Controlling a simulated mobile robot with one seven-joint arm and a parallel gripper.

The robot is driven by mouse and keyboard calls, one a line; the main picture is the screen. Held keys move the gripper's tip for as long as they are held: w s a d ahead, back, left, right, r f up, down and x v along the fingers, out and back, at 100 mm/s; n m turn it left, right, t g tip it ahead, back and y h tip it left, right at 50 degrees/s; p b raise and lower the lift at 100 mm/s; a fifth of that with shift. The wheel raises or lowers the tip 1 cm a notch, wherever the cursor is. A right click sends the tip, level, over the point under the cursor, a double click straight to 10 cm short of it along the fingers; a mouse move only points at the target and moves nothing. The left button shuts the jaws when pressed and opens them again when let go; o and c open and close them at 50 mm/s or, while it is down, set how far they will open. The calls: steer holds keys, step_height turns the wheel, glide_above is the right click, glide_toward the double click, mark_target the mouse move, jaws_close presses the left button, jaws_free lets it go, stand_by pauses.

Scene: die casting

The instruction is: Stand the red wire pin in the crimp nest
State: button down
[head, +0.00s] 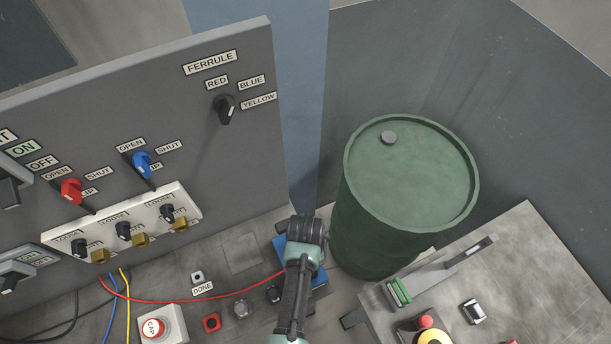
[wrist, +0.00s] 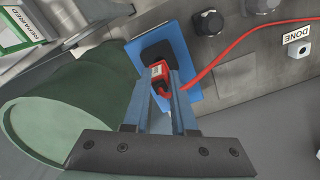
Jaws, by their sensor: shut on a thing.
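My gripper (wrist: 160,82) is shut on the red wire pin (wrist: 160,71) in the wrist view. The pin's red wire (wrist: 235,47) trails off to the upper right, and in the head view the wire (head: 200,298) runs back to the panel. A blue block with a black part (wrist: 158,50), which looks like the crimp nest, lies just beyond the pin. I cannot tell whether the pin touches the black part. In the head view my gripper (head: 303,232) is over the blue block (head: 280,246) and hides most of it and the pin.
A green drum (head: 410,180) stands close to the right of my gripper. The upright switch panel (head: 150,100) rises behind.

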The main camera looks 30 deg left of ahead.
steer(key=shift+f+b, duration=1)
steer(key=shift+f, duration=0.45)
steer(key=c, duration=0.6)
jaws_free()
steer(key=shift+r, duration=0.1)
steer(key=shift+c, duration=0.2)
step_height(320, 180, up, 13)
steer(key=shift+b, duration=0.55)
